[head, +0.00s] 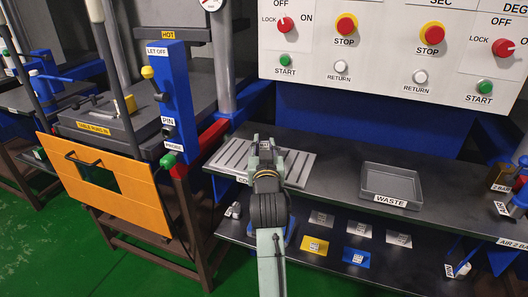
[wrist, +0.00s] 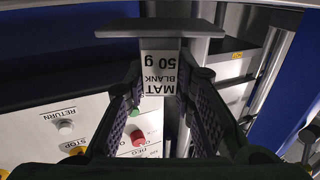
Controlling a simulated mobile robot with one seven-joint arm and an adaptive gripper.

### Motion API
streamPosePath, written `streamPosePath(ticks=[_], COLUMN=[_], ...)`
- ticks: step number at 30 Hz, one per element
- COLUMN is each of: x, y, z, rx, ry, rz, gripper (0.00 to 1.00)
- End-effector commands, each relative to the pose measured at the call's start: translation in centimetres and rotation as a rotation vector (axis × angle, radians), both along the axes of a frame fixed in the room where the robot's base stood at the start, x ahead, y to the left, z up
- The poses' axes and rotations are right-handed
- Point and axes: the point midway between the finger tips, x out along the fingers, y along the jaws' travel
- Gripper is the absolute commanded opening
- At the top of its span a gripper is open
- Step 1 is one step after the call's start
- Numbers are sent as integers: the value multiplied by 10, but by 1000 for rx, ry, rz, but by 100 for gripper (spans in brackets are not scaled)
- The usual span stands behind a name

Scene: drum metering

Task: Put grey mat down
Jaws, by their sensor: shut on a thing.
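The grey mat (wrist: 115,30) shows in the wrist view as a flat dark grey slab seen nearly edge-on. Its white tag (wrist: 158,73), upside down, reads "MAT BLANK 50 g". My gripper (wrist: 160,85) is shut on the mat, with a dark finger on either side of the tag. In the head view my gripper (head: 266,146) is above the left part of the bench, over or near a ribbed grey plate (head: 300,167). My wrist hides the mat there, so I cannot tell its height above the plate.
A grey tray labelled WASTE (head: 391,184) stands on the dark bench to the right. Several labelled flat pieces, including a yellow one (head: 314,246), lie on the lower shelf. The press with an orange guard (head: 112,185) is at the left. The control panel (head: 385,45) rises behind.

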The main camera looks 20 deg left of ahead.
Motion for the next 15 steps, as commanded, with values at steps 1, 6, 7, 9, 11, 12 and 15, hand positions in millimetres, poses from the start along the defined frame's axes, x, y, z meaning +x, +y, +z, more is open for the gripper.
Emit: streamPosePath(ticks=[1, 6, 7, 9, 11, 12, 15], x=[-4, -7, -7, -7, -7, -7, -7], y=[0, 0, 0, 0, 0, 0, 0], z=[-14, -15, -14, -14, -15, -16, -17], rx=[0, 0, 0, 0, 0, 0, 0], ry=[-1, -1, 0, 0, 0, 0, 0], rz=[1, 1, 1, 1, 1, 1, 1], gripper=[0, 0, 0, 0, 0, 0, 25])
